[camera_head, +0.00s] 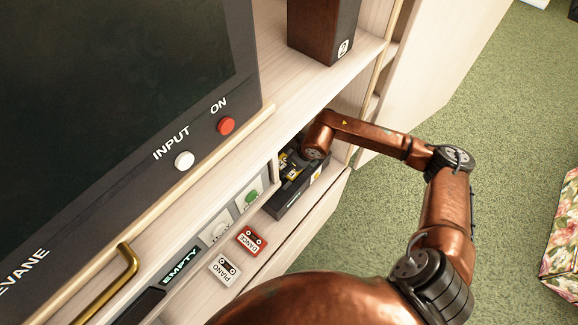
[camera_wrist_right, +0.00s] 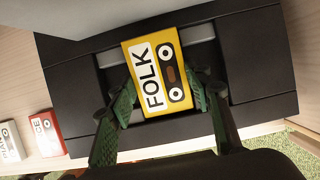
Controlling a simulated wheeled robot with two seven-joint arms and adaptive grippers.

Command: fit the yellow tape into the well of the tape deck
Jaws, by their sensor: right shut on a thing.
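The yellow tape (camera_wrist_right: 158,72), labelled FOLK, is between the green fingers of my right gripper (camera_wrist_right: 165,105) in the right wrist view. The gripper is shut on it. The tape is over the recessed well of the black tape deck (camera_wrist_right: 262,62), slightly tilted against the well's edges. I cannot tell whether it touches the well floor. In the head view the tape deck (camera_head: 286,202) sits in the shelf bay, and the tape (camera_head: 289,170) is partly hidden by my right gripper (camera_head: 292,165). My left gripper is not in view.
A red DANCE tape (camera_head: 251,240) and a white PIANO tape (camera_head: 224,269) lie on the shelf left of the deck. A cabinet top with a television (camera_head: 130,110) and a brown speaker (camera_head: 322,28) overhangs the bay. Green carpet (camera_head: 395,235) lies open to the right.

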